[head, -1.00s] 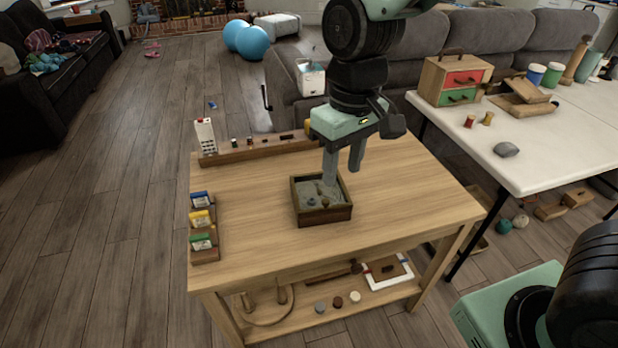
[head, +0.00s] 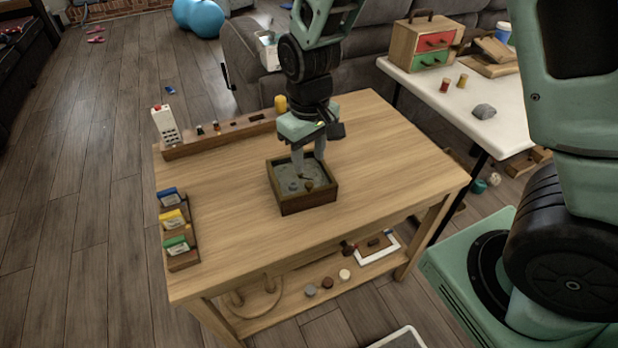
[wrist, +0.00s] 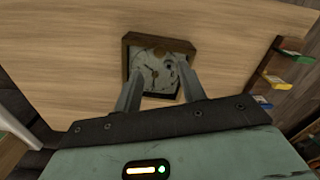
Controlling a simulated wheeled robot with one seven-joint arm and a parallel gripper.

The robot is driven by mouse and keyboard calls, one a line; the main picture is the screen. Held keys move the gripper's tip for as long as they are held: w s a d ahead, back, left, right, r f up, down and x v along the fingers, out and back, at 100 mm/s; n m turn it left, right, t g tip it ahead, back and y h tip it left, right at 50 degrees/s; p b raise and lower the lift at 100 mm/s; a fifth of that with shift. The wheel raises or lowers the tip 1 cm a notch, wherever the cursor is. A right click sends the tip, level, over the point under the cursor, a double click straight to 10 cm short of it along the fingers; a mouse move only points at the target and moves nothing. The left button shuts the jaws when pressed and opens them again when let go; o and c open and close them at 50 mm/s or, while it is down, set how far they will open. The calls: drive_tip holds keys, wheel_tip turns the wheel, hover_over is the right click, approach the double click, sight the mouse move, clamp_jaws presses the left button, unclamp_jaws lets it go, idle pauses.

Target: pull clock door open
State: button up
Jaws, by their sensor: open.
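The clock (head: 306,205) lies flat on the wooden table (head: 400,160), a square dark wooden frame around a grey face. In the wrist view the clock face (wrist: 150,74) shows dark marks and thin hands. A small brown round knob-like part (head: 309,186) shows on it, near the fingers. My gripper (head: 309,168) is open and points down over the clock, with both fingers above the face. In the wrist view my gripper (wrist: 161,70) has one finger on each side of the face's middle. I cannot tell whether the fingertips touch it. The door's edge and hinge are not clear.
A wooden rail (head: 215,138) with small parts runs along the table's back edge, with a white device (head: 166,124) at its left end. A rack of coloured cards (head: 176,230) stands at the left edge. The table right of the clock is clear.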

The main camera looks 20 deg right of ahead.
sight(309, 183)
wheel_tip(309, 183, down, 7)
idle(0.3)
drive_tip(key=shift+r, duration=0.1)
clamp_jaws()
